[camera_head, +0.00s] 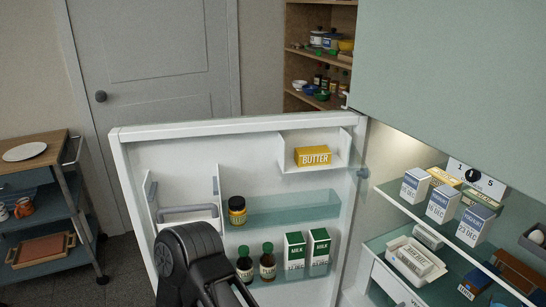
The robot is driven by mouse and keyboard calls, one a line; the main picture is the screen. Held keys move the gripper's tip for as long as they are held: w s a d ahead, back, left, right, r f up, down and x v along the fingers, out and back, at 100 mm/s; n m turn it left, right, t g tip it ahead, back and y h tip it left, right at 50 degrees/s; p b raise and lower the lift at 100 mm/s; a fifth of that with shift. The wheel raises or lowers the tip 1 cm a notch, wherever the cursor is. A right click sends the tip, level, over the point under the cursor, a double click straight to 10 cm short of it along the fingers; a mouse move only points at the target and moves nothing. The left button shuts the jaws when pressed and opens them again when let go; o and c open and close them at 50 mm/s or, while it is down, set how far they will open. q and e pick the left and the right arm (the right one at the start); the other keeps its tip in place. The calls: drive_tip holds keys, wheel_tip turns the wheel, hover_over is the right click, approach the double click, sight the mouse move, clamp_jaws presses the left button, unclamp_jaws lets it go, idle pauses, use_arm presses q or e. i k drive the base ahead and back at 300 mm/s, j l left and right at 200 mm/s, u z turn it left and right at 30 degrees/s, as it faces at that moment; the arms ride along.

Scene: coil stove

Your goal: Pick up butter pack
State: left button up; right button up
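The butter pack (312,156) is a yellow box with "BUTTER" on its front. It lies in the small white upper compartment (347,143) at the top right of the open fridge door. A black arm link of mine shows at the bottom, left of centre, in front of the lower door. It is well below and left of the butter pack and apart from it. Neither gripper's fingers can be seen in this view.
Inside the fridge, white cartons and yellow boxes stand on a glass shelf (400,200). A trolley (50,215) stands at left.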

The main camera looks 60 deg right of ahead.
sight(309, 156)
drive_tip(key=z, duration=3.45)
drive_tip(key=k+j, duration=0.05)
